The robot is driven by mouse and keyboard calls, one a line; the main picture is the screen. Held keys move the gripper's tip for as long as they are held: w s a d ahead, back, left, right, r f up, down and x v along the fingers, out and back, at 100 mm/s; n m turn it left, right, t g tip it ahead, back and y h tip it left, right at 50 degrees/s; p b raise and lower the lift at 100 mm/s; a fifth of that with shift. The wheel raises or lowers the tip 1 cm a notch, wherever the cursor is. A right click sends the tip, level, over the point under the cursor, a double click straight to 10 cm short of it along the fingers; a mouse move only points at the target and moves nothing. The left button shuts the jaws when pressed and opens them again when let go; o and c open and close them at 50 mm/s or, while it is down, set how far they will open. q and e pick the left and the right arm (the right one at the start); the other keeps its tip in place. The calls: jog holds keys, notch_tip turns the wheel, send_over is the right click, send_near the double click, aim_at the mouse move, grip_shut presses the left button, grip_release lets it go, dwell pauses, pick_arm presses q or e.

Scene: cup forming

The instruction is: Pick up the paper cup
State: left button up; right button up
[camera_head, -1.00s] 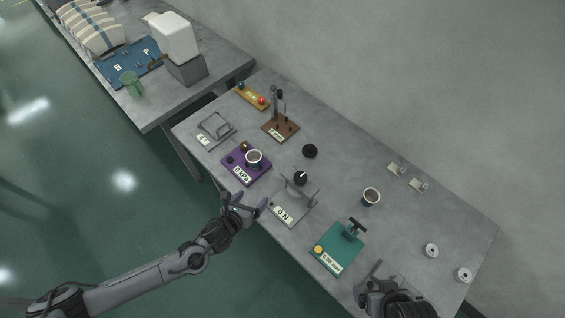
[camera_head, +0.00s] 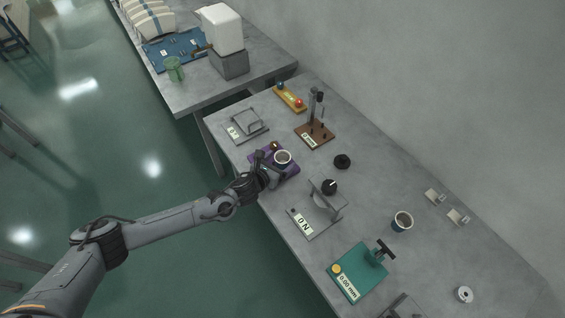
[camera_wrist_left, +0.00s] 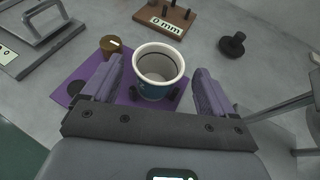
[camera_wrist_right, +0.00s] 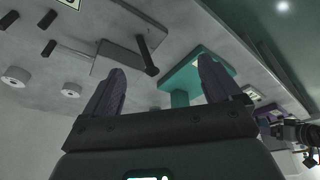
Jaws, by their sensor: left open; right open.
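A paper cup with a white rim and blue side (camera_wrist_left: 155,88) stands upright on a purple board (camera_wrist_left: 125,97). In the head view the cup (camera_head: 282,158) is near the table's left edge. My left gripper (camera_head: 268,169) is open beside it; in the left wrist view its fingers (camera_wrist_left: 158,72) point toward the cup, one on either side, with gaps visible. My right gripper (camera_wrist_right: 160,76) is open and empty in the right wrist view, near the teal board (camera_wrist_right: 192,76).
A brass knob (camera_wrist_left: 110,44) stands on the purple board just left of the cup. The table between the knob and second cup is clear.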

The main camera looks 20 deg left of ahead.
aim_at(286, 156)
pick_arm(q)
jog(key=shift+b+x, duration=0.45)
jog(key=shift+x, duration=2)
jog(key=shift+a+f, duration=0.1)
jog(key=shift+a, duration=0.05)
jog(key=c, duration=1)
